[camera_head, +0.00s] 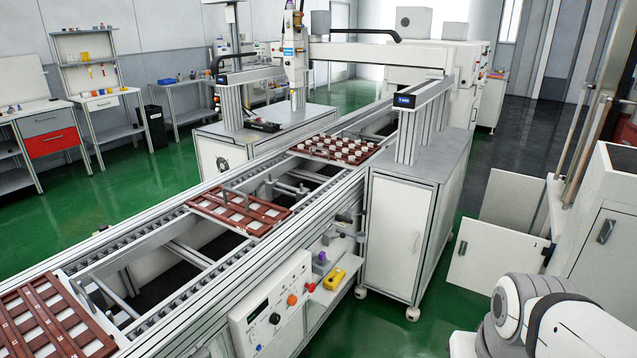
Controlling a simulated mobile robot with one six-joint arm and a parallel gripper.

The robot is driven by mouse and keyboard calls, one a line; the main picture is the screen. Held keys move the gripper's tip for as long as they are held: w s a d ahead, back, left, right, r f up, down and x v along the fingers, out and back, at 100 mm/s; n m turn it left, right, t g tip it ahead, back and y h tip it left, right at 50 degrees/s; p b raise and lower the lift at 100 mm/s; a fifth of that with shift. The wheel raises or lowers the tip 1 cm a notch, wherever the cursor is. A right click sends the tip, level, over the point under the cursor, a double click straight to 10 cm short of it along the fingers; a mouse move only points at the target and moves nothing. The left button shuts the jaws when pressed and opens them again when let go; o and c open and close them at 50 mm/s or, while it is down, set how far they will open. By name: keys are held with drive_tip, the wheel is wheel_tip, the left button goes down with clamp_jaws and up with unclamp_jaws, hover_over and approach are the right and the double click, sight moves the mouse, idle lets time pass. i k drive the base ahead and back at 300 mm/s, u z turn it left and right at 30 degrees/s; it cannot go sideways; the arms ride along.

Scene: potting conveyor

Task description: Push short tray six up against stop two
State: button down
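Three reddish-brown slatted trays sit on the conveyor. One (55,322) is at the near left, cut by the frame edge. A shorter-looking one (262,230) lies across the rails in the middle, and one with several white round pieces (318,154) is farther along. I can read no numbers, so I cannot tell which is short tray six. Small grey upright parts and crossbars (292,188) stand between the middle and far trays; I cannot tell which is stop two. My gripper is out of view; only white rounded arm links show at the lower right.
The conveyor's near rail (185,296) carries a control box (272,315) with knobs and a yellow pendant (334,279). A white cabinet (402,235) stands against it, under the overhead gantry (385,52). An open cabinet door (497,258) is at the right. Green floor is clear between.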

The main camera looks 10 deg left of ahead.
sight(252, 218)
drive_tip(key=z, duration=0.4)
drive_tip(key=i, duration=2.55)
drive_tip(key=u, duration=2.75)
drive_tip(key=i, duration=1)
drive_tip(key=z, duration=0.05)
